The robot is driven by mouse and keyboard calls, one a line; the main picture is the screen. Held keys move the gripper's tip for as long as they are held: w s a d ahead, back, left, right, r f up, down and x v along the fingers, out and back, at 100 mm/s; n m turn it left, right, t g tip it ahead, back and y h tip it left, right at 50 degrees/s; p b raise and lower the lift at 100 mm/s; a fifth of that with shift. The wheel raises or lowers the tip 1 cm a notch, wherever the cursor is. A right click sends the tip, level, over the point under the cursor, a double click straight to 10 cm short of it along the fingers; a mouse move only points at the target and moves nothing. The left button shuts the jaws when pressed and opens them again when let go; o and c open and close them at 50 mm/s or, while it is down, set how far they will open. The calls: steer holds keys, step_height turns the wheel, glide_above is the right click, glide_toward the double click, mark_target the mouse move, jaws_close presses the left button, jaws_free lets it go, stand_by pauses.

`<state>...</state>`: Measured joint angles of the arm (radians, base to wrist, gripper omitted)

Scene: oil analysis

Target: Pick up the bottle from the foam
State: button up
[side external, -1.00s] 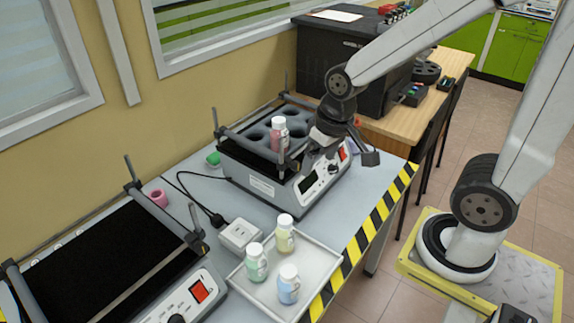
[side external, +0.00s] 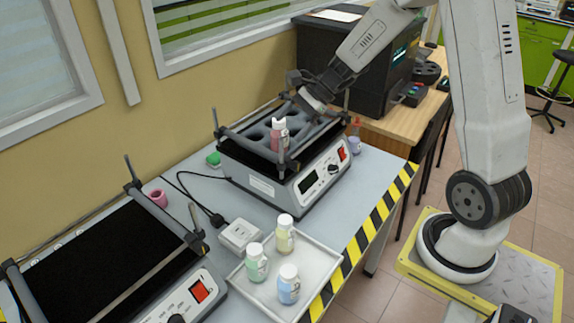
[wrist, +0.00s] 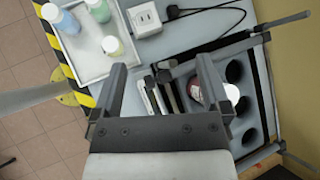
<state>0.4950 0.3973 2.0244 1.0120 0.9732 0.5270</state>
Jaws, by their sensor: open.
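The bottle in the foam is pink-red with a white cap (side external: 279,135). It stands upright in a hole of the dark foam (side external: 257,132) on the shaker. In the wrist view the white cap (wrist: 232,93) and red body of the bottle lie at the right finger, which partly covers them.
A white tray (side external: 325,257) at the front holds yellow, green and blue bottles. Metal bars and posts (side external: 283,150) frame the foam. A second shaker (side external: 110,260) stands front left. A white socket box (side external: 239,234) sits beside the tray.

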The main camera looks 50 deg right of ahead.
steer(key=w+d+m+t, duration=0.6)
steer(key=d+m, duration=0.2)
steer(key=d, duration=0.3)
steer(key=shift+y, duration=0.5)
step_height(320, 180, down, 5)
steer(key=shift+s+f, duration=0.15)
steer(key=shift+f, duration=0.05)
steer(key=shift+a, duration=0.1)
steer(key=shift+x, duration=1.3)
steer(key=shift+x, duration=2.55)
jaws_close()
